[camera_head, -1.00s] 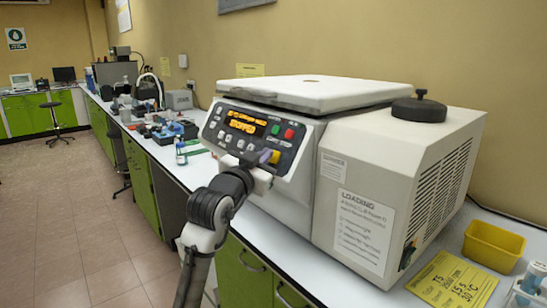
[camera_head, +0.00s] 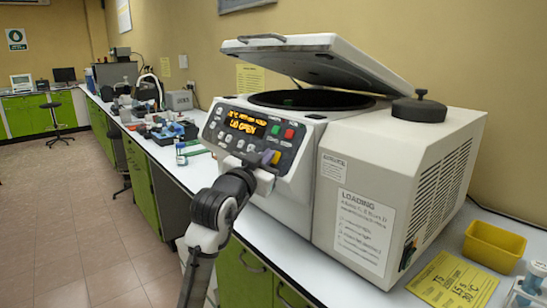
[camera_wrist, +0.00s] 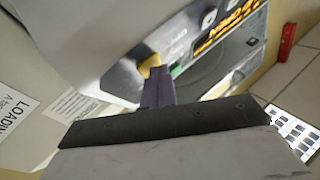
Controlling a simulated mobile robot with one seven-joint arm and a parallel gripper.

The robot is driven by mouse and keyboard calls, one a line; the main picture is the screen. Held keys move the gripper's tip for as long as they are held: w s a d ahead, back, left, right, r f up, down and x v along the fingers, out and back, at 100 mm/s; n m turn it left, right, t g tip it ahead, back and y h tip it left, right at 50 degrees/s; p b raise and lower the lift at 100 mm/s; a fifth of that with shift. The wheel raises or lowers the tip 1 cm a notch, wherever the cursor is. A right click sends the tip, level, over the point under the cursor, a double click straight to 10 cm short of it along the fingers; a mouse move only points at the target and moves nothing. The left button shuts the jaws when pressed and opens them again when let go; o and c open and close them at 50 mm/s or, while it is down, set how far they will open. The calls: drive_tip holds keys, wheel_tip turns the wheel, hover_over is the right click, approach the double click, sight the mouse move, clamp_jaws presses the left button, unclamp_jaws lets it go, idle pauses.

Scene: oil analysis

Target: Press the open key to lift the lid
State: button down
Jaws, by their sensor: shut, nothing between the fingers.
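The centrifuge (camera_head: 315,190) stands on the bench with its lid (camera_head: 320,60) tilted up, hinged at the right, and the dark round bowl opening (camera_head: 310,100) shows below. Its control panel (camera_head: 228,140) has a lit orange display (camera_head: 245,123) that appears to read "LID OPEN". A yellow key (camera_head: 276,158) sits at the panel's lower right; it also shows in the wrist view (camera_wrist: 150,65). My gripper (camera_head: 264,158) is shut and empty, its purple fingers (camera_wrist: 157,86) at the yellow key. I cannot tell whether they still touch it.
A black knobbed cap (camera_head: 419,107) sits on the centrifuge's right housing. A yellow bin (camera_head: 494,246) and a yellow card (camera_head: 453,279) lie at the bench's right. Bottles and racks (camera_head: 160,130) crowd the bench to the left.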

drive_tip(key=shift+a, duration=0.1)
drive_tip(key=shift+s+a+r, duration=0.35)
drive_tip(key=shift+s+a, duration=0.05)
drive_tip(key=shift+a, duration=0.05)
drive_tip(key=shift+r, duration=0.1)
drive_tip(key=shift+s+a+r+p, duration=0.35)
drive_tip(key=shift+s+a+r, duration=0.3)
drive_tip(key=shift+a, duration=0.2)
drive_tip(key=shift+s+a+r+p, duration=0.3)
drive_tip(key=shift+s+a+r, duration=0.35)
drive_tip(key=shift+a, duration=0.2)
